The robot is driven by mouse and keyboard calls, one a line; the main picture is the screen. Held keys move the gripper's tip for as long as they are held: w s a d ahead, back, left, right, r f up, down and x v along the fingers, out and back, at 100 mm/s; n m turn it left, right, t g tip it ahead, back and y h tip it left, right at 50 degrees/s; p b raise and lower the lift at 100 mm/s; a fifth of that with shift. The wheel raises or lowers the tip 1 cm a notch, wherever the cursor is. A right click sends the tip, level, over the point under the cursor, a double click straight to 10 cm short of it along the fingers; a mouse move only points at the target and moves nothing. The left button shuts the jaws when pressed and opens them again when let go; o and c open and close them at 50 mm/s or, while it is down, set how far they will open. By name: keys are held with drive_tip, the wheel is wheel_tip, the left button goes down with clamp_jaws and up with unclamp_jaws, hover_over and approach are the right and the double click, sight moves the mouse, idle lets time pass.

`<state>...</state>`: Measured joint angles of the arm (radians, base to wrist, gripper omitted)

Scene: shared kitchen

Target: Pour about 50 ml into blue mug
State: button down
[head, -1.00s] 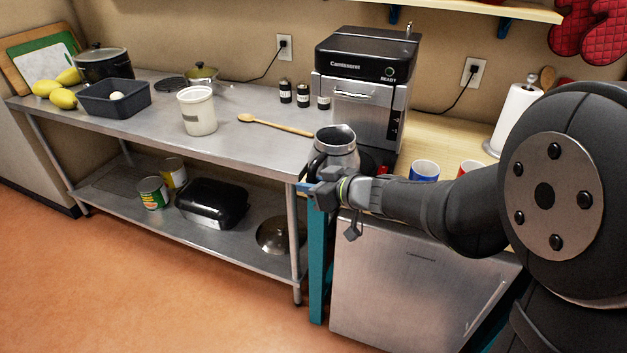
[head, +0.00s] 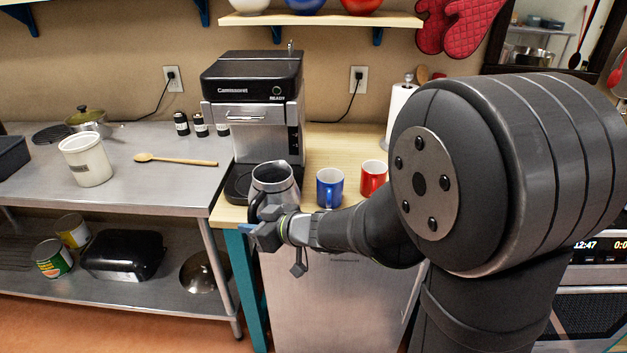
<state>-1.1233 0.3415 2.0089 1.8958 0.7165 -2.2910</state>
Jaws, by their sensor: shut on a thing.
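A blue mug (head: 330,187) stands upright on the wooden counter, right of the coffee machine. A steel jug (head: 274,181) with a dark handle is held nearly upright in front of the machine, left of the blue mug and apart from it. My gripper (head: 262,232) is shut on the jug, on its near side; the fingers are partly hidden by the wrist. I cannot see how much liquid the jug holds, nor the inside of the blue mug clearly.
A red mug (head: 373,177) stands just right of the blue mug. The coffee machine (head: 252,120) is behind the jug. A steel table (head: 130,190) at left carries a white tub (head: 86,160) and a wooden spoon (head: 176,160). A paper roll (head: 400,115) stands behind the red mug.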

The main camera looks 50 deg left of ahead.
drive_tip(key=w+d+f+m+t, duration=0.1)
drive_tip(key=w+d+f, duration=0.1)
drive_tip(key=w+d, duration=0.2)
drive_tip(key=shift+t, duration=0.4)
drive_tip(key=shift+w, duration=0.1)
